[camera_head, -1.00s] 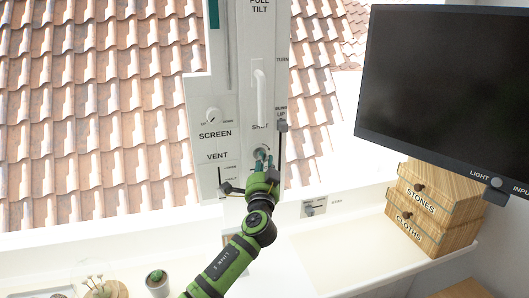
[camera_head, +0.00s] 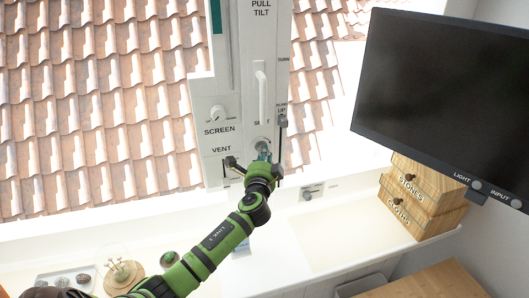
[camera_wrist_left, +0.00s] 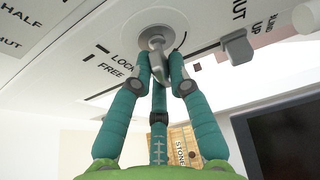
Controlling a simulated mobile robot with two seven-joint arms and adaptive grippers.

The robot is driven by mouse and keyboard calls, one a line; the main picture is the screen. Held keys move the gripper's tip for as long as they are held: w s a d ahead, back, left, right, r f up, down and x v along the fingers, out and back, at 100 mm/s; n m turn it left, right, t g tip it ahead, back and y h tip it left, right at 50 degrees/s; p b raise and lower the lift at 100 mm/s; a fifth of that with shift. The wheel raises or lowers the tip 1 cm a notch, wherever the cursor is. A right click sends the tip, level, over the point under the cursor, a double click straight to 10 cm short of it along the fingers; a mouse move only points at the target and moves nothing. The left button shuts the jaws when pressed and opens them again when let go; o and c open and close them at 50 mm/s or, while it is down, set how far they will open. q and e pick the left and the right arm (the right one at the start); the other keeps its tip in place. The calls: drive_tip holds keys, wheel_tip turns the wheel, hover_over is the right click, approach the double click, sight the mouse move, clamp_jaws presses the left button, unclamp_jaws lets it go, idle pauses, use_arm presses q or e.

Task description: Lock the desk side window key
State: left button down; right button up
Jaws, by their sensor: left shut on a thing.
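The window key (camera_wrist_left: 157,42) is a small metal knob on a round plate in the white window panel (camera_head: 233,119). In the wrist view, LOCK and FREE marks stand to the left of it. My left gripper (camera_wrist_left: 162,78) has its teal fingers closed around the key's grip. In the head view, the left gripper (camera_head: 264,158) reaches up to the panel's lower part and its fingers mostly hide the key. I cannot tell exactly which mark the key points to. My right gripper is not in view.
A SCREEN knob (camera_head: 217,113), a VENT lever (camera_head: 231,161), a white pull handle (camera_head: 261,97) and a blind slider (camera_head: 282,122) crowd the panel. A monitor (camera_head: 440,90) and wooden boxes (camera_head: 424,196) stand right.

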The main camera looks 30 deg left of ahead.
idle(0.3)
use_arm(q)
drive_tip(key=c, duration=1.2)
unclamp_jaws()
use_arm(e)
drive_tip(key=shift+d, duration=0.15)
use_arm(q)
drive_tip(key=v, duration=1.2)
